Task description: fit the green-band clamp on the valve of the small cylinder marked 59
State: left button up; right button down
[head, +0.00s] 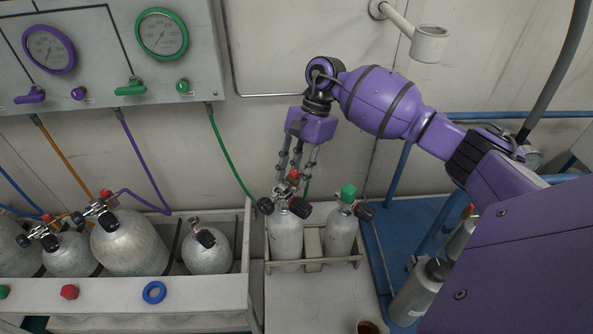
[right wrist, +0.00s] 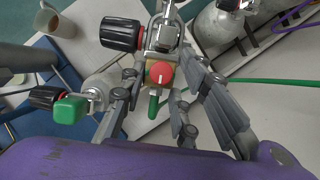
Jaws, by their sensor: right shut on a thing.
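Two small pale cylinders stand in a low rack (head: 312,263). The left one (head: 286,236) has a metal valve with black knobs; the right one (head: 340,235) has a green cap (head: 348,193). I cannot read a 59 on either. My right gripper (head: 294,178) points down over the left cylinder's valve, shut on a clamp with a red knob (right wrist: 160,73) and green part (right wrist: 154,104). The clamp is right at the valve; I cannot tell if it is seated around it. The fingers hide part of it. My left gripper is out of view.
A green hose (head: 228,155) hangs from the gauge panel (head: 105,48) towards the gripper. Blue rails and a grey cylinder (head: 418,291) are at right.

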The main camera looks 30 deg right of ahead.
jog(key=shift+f, duration=0.1)
jog(key=c, duration=1.3)
grip_release()
jog(key=shift+o, duration=0.2)
jog(key=d+r, duration=0.1)
jog(key=w+d+r, duration=0.1)
jog(key=r, duration=0.1)
jog(key=shift+d, duration=0.3)
jog(key=w+d, duration=0.3)
jog(key=d, duration=0.7)
jog(key=shift+w, duration=0.15)
jog(key=shift+a+f, duration=0.1)
